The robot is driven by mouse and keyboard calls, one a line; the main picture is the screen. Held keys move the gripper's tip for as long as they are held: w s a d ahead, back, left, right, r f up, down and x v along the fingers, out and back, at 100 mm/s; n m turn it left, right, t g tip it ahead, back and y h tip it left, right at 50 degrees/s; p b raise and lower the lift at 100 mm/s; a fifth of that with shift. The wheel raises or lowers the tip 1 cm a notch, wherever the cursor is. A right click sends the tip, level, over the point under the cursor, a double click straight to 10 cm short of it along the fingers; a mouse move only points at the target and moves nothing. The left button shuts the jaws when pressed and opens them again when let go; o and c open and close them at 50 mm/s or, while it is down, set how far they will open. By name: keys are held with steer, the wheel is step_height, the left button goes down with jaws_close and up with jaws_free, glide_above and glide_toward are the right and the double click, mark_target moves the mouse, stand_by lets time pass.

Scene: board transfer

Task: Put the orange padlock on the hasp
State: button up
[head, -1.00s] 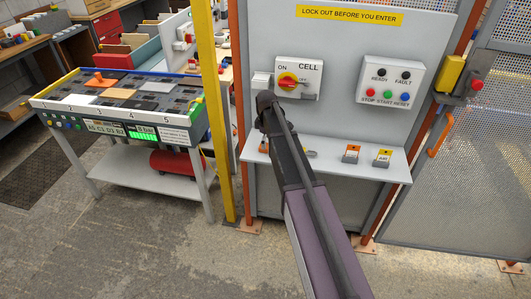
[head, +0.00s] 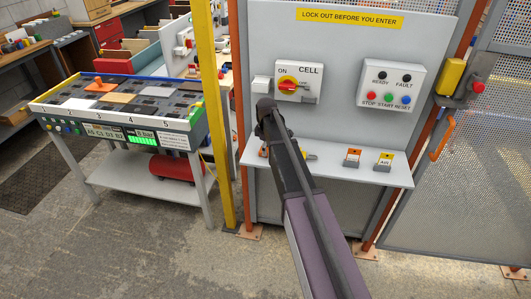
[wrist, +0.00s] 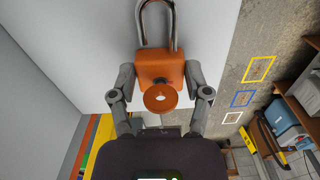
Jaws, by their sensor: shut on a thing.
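The orange padlock (wrist: 159,58) is between the two fingers of my gripper (wrist: 160,74) in the wrist view. Its metal shackle points away from the gripper, toward the top of the picture, and an orange disc with a hole shows on the near side. In the head view my gripper end (head: 268,104) is in front of the grey panel, just below and left of the CELL switch box (head: 312,92). I cannot make out the hasp clearly. The padlock is hidden behind my arm in the head view.
A narrow shelf (head: 335,170) below the box carries small tagged items (head: 353,157). A button box (head: 388,86) is to the right. A yellow post (head: 210,110) and a board table (head: 110,112) stand to the left.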

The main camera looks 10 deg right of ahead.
steer(key=shift+r, duration=0.1)
steer(key=shift+r+p, duration=2.9)
steer(key=shift+p, duration=0.15)
steer(key=shift+s, duration=0.1)
